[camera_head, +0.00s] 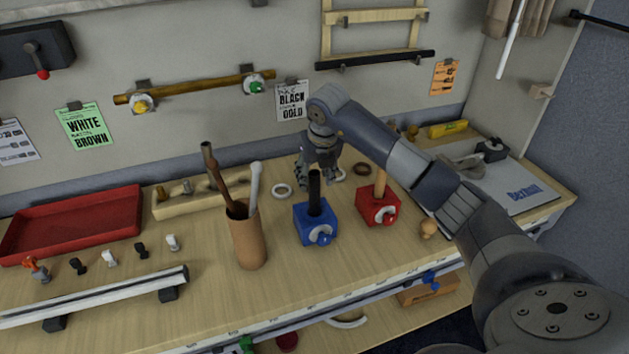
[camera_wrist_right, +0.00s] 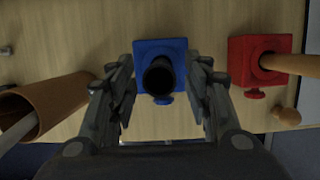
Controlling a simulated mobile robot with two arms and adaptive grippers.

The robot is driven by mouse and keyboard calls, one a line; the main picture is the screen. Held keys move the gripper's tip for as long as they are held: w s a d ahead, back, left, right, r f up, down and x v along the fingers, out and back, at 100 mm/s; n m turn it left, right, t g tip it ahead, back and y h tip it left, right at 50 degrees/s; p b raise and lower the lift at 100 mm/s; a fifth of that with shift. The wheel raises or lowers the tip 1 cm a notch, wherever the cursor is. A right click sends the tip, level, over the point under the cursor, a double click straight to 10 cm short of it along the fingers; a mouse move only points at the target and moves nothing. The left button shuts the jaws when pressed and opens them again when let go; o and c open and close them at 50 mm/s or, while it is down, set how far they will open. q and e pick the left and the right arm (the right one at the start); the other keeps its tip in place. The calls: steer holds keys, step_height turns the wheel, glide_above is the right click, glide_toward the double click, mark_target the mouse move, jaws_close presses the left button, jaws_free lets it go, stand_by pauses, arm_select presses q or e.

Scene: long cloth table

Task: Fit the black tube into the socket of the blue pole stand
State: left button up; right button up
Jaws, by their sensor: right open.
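The blue pole stand (camera_head: 316,230) stands on the table in the middle of the head view. The black tube (camera_head: 314,190) stands upright in the top of the blue stand. In the right wrist view the blue stand (camera_wrist_right: 176,50) is below my gripper, and the tube (camera_wrist_right: 159,76) is seen nearly end-on between the fingers. My right gripper (camera_head: 319,174) is open just above and around the top of the tube; in the wrist view its fingers (camera_wrist_right: 160,88) are apart on both sides, with gaps to the tube. My left gripper is not in view.
A red stand (camera_head: 378,207) holding a wooden pole stands right of the blue one. A brown cup (camera_head: 247,238) with long sticks stands left. A red tray (camera_head: 75,225) and several small pegs lie further left. A white ring (camera_head: 282,190) lies behind the blue stand.

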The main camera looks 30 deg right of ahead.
steer(key=b+v, duration=0.2)
steer(key=v, duration=0.8)
steer(key=shift+s, duration=0.15)
